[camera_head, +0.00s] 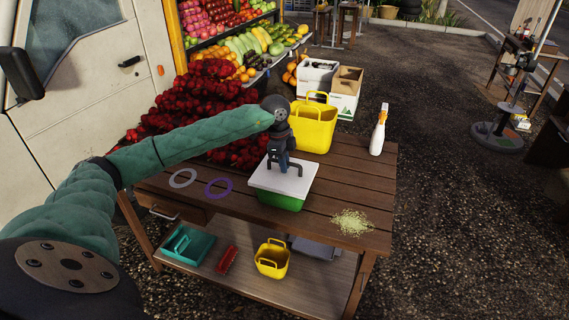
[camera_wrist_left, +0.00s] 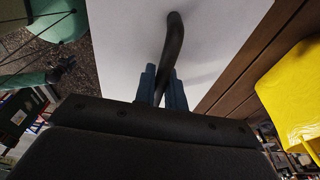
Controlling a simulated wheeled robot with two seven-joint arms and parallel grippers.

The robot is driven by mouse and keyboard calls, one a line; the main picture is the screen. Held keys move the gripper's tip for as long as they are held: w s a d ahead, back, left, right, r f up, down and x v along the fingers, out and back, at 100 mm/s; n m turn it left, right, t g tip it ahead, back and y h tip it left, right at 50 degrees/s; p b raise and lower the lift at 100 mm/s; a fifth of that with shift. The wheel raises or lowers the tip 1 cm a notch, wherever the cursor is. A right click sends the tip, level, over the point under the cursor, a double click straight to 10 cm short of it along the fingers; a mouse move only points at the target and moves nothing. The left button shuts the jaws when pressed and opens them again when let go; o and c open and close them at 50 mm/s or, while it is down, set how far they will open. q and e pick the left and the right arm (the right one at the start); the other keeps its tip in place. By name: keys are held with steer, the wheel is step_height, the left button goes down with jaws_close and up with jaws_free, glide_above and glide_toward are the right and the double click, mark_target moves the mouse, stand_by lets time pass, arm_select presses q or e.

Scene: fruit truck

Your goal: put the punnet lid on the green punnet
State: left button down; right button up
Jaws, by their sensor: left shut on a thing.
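The green punnet (camera_head: 279,202) stands on the wooden table. The white punnet lid (camera_head: 296,185) lies over its top, covering its opening; I cannot tell whether it is fully seated. The lid has a dark arched handle, and its white plate also shows in the left wrist view (camera_wrist_left: 125,50). My left gripper (camera_head: 284,164) is above the lid, pointing down, shut on the lid's handle. In the left wrist view, the blue fingers (camera_wrist_left: 163,88) close around the dark handle (camera_wrist_left: 173,50). My right gripper is not in view.
On the wooden table (camera_head: 325,185) are a yellow basket (camera_head: 313,128) behind the punnet, a white spray bottle (camera_head: 378,132), two rings, white (camera_head: 183,178) and purple (camera_head: 218,188), and a pile of greenish bits (camera_head: 350,222). A lower shelf holds a teal caddy (camera_head: 188,245) and a small yellow basket (camera_head: 271,260).

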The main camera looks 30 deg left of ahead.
arm_select(q)
steer(key=shift+f, duration=0.35)
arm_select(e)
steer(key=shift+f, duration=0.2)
arm_select(q)
steer(key=c, duration=1.4)
jaws_free()
